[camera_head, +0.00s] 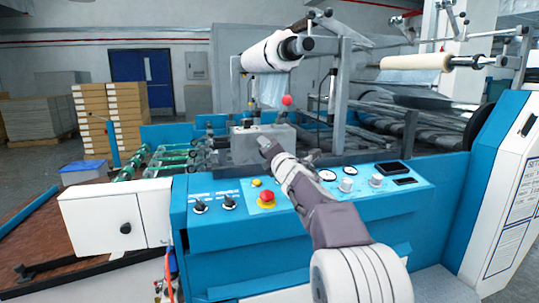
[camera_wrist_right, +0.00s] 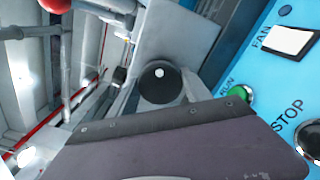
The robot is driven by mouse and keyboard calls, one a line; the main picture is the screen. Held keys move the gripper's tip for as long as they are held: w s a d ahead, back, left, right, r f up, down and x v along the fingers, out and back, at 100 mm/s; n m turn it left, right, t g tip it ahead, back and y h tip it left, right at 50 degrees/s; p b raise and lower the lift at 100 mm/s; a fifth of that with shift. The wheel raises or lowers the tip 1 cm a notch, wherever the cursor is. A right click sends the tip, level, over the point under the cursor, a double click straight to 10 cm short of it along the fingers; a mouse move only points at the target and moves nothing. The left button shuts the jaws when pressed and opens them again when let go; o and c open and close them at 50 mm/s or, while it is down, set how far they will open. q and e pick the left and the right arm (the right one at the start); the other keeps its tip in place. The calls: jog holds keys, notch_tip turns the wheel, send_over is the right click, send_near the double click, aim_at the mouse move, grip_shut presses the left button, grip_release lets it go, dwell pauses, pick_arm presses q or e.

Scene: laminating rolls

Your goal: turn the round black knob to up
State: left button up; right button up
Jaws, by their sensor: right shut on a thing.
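The round black knob (camera_wrist_right: 158,84), with a white dot on its face, shows in the right wrist view. The dot lies toward the top of that picture. My right gripper (camera_head: 266,146) reaches across the blue control panel to a grey block (camera_head: 243,140). Its jaws are shut on the black knob; grey finger parts show on both sides of it in the wrist view. In the head view the knob is mostly hidden by the gripper. My left gripper is not in view.
A blue panel (camera_head: 405,200) with gauges, switches and a red emergency button (camera_head: 267,198) lies below my right arm. A red ball (camera_head: 287,100) stands above the grey block. Rollers with film hang above. The wrist view shows a green button (camera_wrist_right: 240,95) beside the knob.

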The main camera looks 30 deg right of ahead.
jog(key=n+b, duration=0.1)
jog(key=n, duration=0.5)
jog(key=shift+f, duration=0.15)
jog(key=n+b, duration=0.1)
jog(key=n, duration=0.5)
jog(key=shift+n, duration=0.3)
jog(key=o, duration=1.3)
jog(key=shift+o, duration=0.2)
